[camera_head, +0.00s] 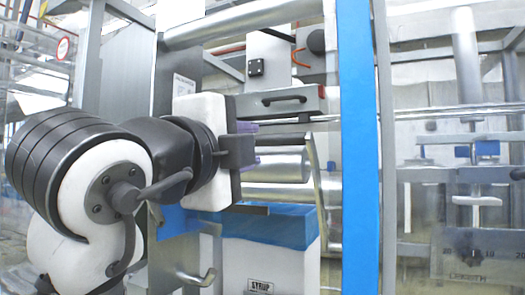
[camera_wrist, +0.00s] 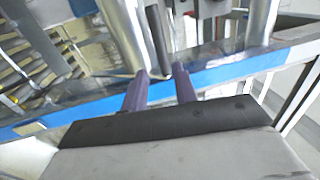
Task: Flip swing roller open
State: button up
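Silver rollers (camera_head: 278,165) lie across the machine in the head view, just right of my gripper; I cannot tell for sure which is the swing roller. In the wrist view, a silver roller (camera_wrist: 122,35) runs up left of the fingers, and a thin dark bar (camera_wrist: 158,40) ends between or just beyond the fingertips. My gripper (camera_wrist: 160,72) has two purple fingers set apart, with a gap between them; whether they touch the bar is unclear. In the head view, my gripper (camera_head: 249,160) is partly hidden by its white and grey wrist.
A blue upright post (camera_head: 358,150) stands right of the gripper. A grey box with a dark handle (camera_head: 285,99) is above it. A white container labelled SYRUP (camera_head: 262,265), with blue film at its top, is below. A blue-edged frame rail (camera_wrist: 225,70) crosses behind the fingers.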

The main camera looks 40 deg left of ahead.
jog(key=v, duration=0.6)
jog(key=shift+s+b, duration=0.2)
jog(key=shift+b, duration=0.25)
